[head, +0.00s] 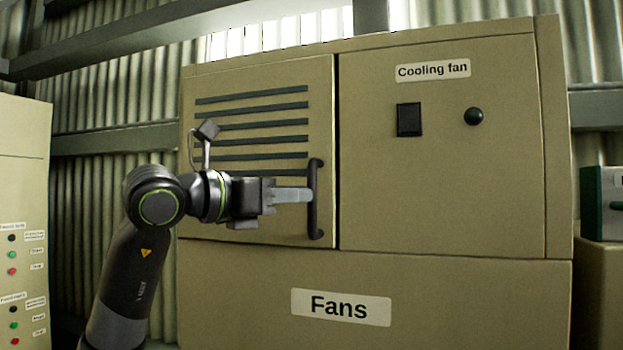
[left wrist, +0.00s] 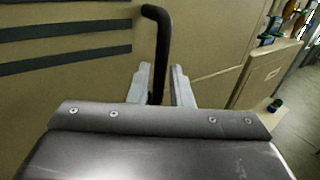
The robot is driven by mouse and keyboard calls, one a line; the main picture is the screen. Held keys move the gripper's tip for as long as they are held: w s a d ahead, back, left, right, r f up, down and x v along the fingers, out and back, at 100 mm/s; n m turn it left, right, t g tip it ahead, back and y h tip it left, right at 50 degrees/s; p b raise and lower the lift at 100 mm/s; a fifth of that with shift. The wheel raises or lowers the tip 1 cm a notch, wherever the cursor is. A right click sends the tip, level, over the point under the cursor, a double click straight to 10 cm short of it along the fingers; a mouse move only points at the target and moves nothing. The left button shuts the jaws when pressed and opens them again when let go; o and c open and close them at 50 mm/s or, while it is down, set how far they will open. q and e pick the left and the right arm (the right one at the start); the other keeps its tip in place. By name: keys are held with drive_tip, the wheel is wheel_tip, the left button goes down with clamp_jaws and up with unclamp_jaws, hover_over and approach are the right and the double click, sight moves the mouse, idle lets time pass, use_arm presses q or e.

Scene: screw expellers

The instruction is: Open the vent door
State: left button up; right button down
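The vent door (head: 255,180) is the tan, slatted panel at the upper left of the cabinet, and it looks shut. Its black vertical bar handle (head: 315,220) is near its right edge. The handle also stands between my left gripper's fingers in the left wrist view (left wrist: 160,35). My left gripper (head: 300,195) reaches the handle from the left at about mid-height. In the left wrist view its two pale fingers (left wrist: 161,75) are apart, one on each side of the bar, with a small gap on the right side. My right gripper is not in view.
Right of the door is a fixed-looking panel with a "Cooling fan" label (head: 433,71), a black switch (head: 409,120) and a round knob (head: 473,116). Below is a panel labelled "Fans" (head: 340,307). A control cabinet (head: 22,180) stands at the left, and a green device (head: 603,203) at the right.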

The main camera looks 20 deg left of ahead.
sight(312, 227)
use_arm(q)
drive_tip(key=p+x, duration=0.1)
drive_tip(key=x, duration=0.2)
drive_tip(key=shift+w+d+r, duration=0.1)
drive_tip(key=shift+w+d, duration=0.1)
drive_tip(key=shift+w, duration=0.05)
drive_tip(key=shift+w+d+p, duration=0.2)
drive_tip(key=shift+w+p, duration=0.1)
drive_tip(key=shift+p, duration=0.1)
clamp_jaws()
